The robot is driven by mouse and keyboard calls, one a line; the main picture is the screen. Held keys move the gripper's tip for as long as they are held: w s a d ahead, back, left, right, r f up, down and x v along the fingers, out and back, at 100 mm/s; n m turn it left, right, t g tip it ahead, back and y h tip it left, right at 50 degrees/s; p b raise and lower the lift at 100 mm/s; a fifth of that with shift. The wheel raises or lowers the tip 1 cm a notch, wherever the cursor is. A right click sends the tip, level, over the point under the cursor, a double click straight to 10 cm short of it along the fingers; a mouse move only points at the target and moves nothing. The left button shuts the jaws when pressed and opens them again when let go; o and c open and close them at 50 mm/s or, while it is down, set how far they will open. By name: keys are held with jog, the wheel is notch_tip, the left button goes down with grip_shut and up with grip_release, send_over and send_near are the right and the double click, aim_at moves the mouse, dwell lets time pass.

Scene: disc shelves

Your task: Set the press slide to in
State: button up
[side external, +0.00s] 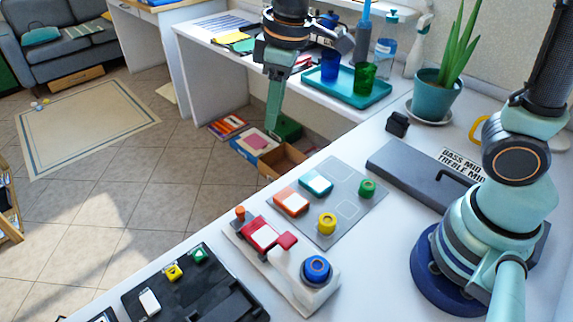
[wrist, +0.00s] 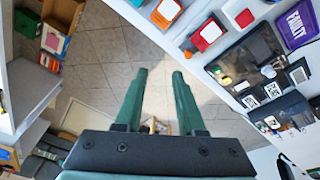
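A long white fixture that looks like the press (side external: 295,279) lies on the white bench in the side external view. It carries a red-framed white block (side external: 262,236), a smaller red block (side external: 287,241), an orange post (side external: 240,213) and a round blue knob (side external: 316,268). I cannot tell which part is the slide or how it is set. The red-framed block also shows at the top of the wrist view (wrist: 207,34). My gripper (side external: 273,127) hangs beyond the bench's far edge, well away from the fixture. In the wrist view its green fingers (wrist: 160,72) are apart and empty, above the floor.
A grey mat (side external: 350,210) with orange and blue tiles and yellow and green knobs lies behind the fixture. A black panel (side external: 205,285) is in front. A dark grey box (side external: 420,175) stands right. Boxes (side external: 282,160) and tiled floor lie below my gripper.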

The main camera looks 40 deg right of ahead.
jog(key=s+d+r+m+t, duration=0.3)
jog(key=s+d+m, duration=0.3)
jog(key=d, duration=0.5)
jog(key=shift+s+d, duration=0.25)
jog(key=shift+d, duration=0.15)
jog(key=shift+r, duration=0.1)
jog(key=shift+s+d+m+t+h, duration=0.3)
jog(key=shift+d, duration=0.1)
jog(key=shift+o, duration=1.4)
jog(key=shift+s+d, duration=0.15)
jog(key=n+g, duration=0.3)
jog(key=g, duration=0.2)
send_over(240, 209)
notch_tip(240, 209, down, 10)
notch_tip(240, 209, down, 12)
jog(key=shift+r, duration=0.2)
jog(key=shift+c, duration=0.3)
